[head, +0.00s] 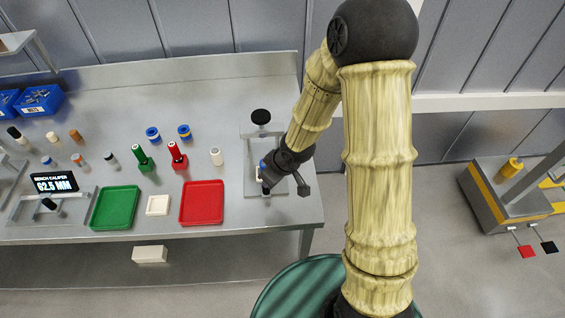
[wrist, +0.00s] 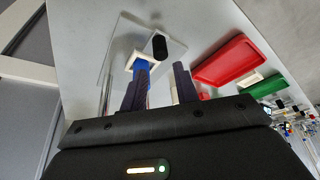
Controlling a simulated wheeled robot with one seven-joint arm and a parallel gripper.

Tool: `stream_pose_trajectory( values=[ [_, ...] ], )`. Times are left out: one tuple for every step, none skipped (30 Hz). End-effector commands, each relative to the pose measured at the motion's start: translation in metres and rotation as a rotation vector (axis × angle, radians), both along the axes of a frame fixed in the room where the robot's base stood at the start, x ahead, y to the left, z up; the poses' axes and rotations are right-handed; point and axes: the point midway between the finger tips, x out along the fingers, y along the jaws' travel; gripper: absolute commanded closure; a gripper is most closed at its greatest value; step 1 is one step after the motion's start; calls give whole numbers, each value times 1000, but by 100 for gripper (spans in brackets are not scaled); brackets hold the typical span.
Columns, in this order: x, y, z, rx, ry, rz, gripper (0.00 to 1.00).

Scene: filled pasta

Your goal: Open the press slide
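The press stands at the right end of the steel bench. Its round black knob (head: 261,116) is on top and its grey base plate (head: 249,135) lies below. The press slide's white block (head: 258,174) shows at the front of the plate with a blue piece beside it. In the wrist view, the white block (wrist: 131,62), a blue piece (wrist: 141,76) and a dark upright handle (wrist: 160,46) are just beyond my fingertips. My gripper (wrist: 159,76) is open, its two fingers apart with nothing clearly between them. In the head view, my wrist hides part of the press and the fingertips.
A red tray (head: 202,203), a small white block (head: 158,205) and a green tray (head: 115,208) lie left of the press. Red and green stamps and several small cylinders stand behind them. Bare bench lies behind the cylinders.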

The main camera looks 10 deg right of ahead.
Motion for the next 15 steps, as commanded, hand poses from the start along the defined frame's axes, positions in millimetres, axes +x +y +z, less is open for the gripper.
stream_pose_trajectory(
  values=[
    [-2,-3,11,0,-4,-2,70],
    [-3,-4,15,-1,-2,-2,70],
    [-5,-6,21,1,-2,-3,70],
    [-6,-6,25,1,-3,-3,70],
    [-7,-7,29,0,-2,-2,70],
    [-9,-9,35,0,-1,-1,70],
    [-11,-10,39,-1,-2,-1,70],
    [-12,-11,43,-1,-2,-1,70],
    [-13,-13,48,1,-1,-2,70],
    [-15,-15,52,0,0,-2,70],
    [-16,-16,56,0,0,-4,70],
    [-17,-18,62,-1,-2,-4,70],
    [-18,-20,66,-1,-2,-6,70],
    [-19,-21,69,-2,-1,-5,70],
    [-21,-23,74,-1,0,-8,70]
  ],
)
